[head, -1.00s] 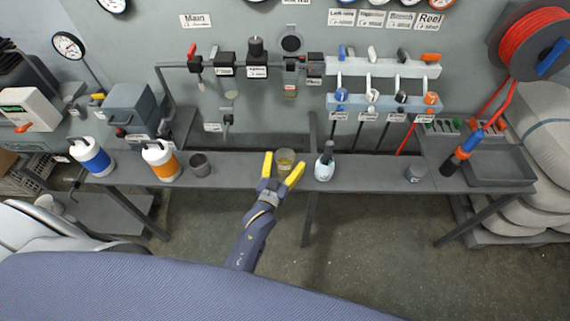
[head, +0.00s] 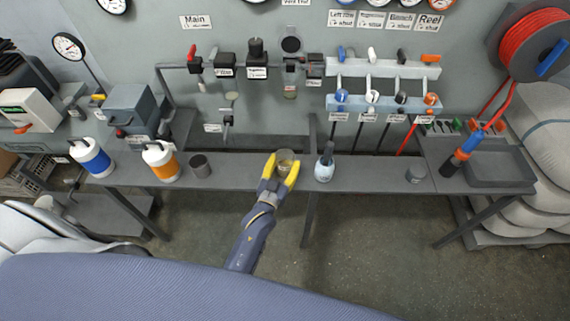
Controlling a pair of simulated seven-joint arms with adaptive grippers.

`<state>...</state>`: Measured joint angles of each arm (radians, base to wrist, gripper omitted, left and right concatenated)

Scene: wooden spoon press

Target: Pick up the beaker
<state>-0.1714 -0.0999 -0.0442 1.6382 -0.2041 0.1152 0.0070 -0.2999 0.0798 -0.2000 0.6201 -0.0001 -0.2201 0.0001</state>
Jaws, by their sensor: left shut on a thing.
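The beaker (head: 285,157) is a small clear cup with yellowish contents, on the grey bench in the middle of the head view. My left gripper (head: 284,163) has yellow fingers, one on each side of the beaker, and is shut on it. The fingers and wrist hide part of the beaker's lower front. The beaker looks upright; I cannot tell whether it is clear of the bench. My right gripper is not in view.
A bottle with a dark top (head: 324,165) stands just right of the beaker. A dark cup (head: 200,165), an orange-banded jug (head: 160,161) and a blue-banded jug (head: 91,157) stand to the left. A grey cup (head: 416,173) stands far right. The bench (head: 370,172) has free room between them.

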